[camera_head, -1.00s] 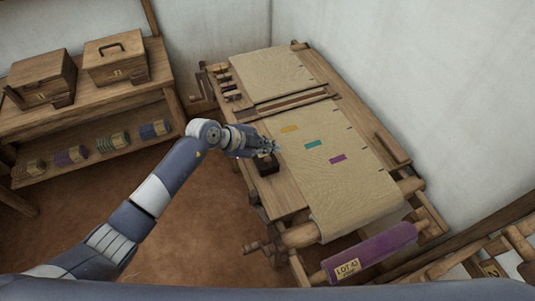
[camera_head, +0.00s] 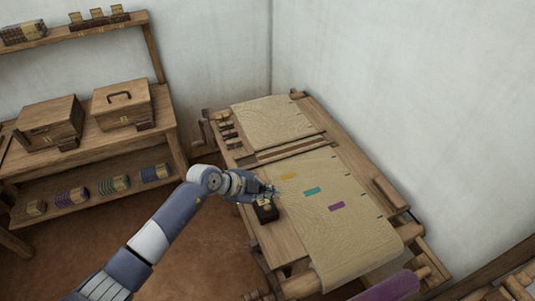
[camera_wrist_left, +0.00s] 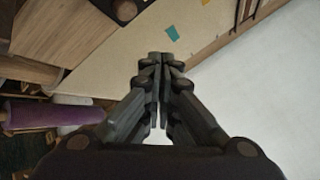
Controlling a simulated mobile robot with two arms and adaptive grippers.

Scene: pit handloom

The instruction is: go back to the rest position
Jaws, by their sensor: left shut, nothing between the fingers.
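My left gripper (camera_head: 268,190) is over the left side of the loom, near the edge of the beige cloth (camera_head: 345,225). It also shows in the left wrist view (camera_wrist_left: 160,60), where its fingers are shut together with nothing between them. The cloth bears an orange patch (camera_head: 289,176), a teal patch (camera_head: 312,191) and a purple patch (camera_head: 337,206). My right gripper is in none of the views.
A purple roll (camera_head: 388,288) is at the loom's near end. White walls close off the back and right. Brown floor (camera_head: 190,240) lies open between shelf and loom.

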